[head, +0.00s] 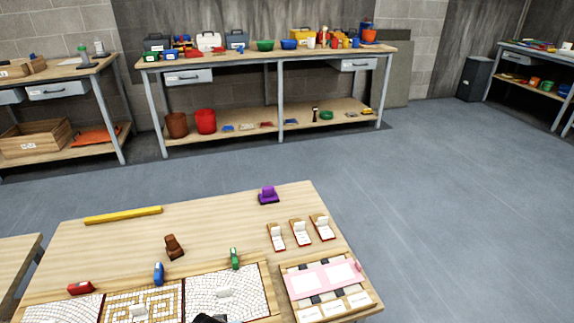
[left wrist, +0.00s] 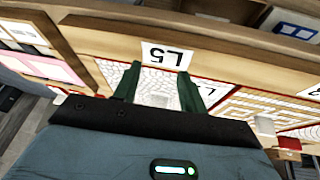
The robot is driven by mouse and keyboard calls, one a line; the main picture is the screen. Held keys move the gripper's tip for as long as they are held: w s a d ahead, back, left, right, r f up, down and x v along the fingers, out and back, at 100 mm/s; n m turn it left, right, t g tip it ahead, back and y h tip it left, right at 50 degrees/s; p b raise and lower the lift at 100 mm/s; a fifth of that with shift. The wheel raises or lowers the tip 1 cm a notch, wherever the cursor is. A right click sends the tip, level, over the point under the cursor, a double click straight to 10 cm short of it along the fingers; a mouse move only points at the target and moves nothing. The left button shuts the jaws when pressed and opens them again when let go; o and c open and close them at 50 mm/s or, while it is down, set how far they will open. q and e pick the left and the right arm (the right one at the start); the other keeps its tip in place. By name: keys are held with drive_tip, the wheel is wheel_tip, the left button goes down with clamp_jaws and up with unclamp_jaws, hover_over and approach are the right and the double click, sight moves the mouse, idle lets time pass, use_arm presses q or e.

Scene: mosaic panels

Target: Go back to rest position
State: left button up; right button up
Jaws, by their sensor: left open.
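My left gripper (left wrist: 158,80) is open in the left wrist view, its two dark green fingers apart with nothing seen held between them. Behind the fingers is a white mosaic panel (left wrist: 145,78), with a white card marked L5 (left wrist: 166,56) beyond it. In the head view a small dark part, probably of my left arm, shows at the bottom edge over the worktable (head: 120,240). Beside it lie a white mosaic panel (head: 245,290) and a panel with a yellow spiral pattern (head: 165,300). My right gripper is not in view.
Red (head: 80,288), blue (head: 158,273), green (head: 235,258), brown (head: 174,247) and purple (head: 268,195) handled pieces stand on the worktable. A yellow bar (head: 123,215) lies at the back left. A pink-topped tray (head: 285,280) is at right. Grey floor (head: 450,220) is clear beyond.

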use_arm(q)
drive_tip(key=s+m+t+h+p, duration=0.1)
drive_tip(key=s+m+t+p, duration=0.15)
drive_tip(key=s, duration=1.55)
drive_tip(key=s+a+r+p, duration=0.1)
drive_tip(key=s+a+r, duration=0.1)
drive_tip(key=s+r, duration=0.3)
drive_tip(key=s+a+r+m+t+p, duration=0.1)
drive_tip(key=s+r, duration=0.3)
drive_tip(key=s, duration=0.6)
drive_tip(key=shift+a+r+h+p, duration=0.3)
drive_tip(key=shift+a+r+p, duration=0.15)
drive_tip(key=shift+a, duration=0.25)
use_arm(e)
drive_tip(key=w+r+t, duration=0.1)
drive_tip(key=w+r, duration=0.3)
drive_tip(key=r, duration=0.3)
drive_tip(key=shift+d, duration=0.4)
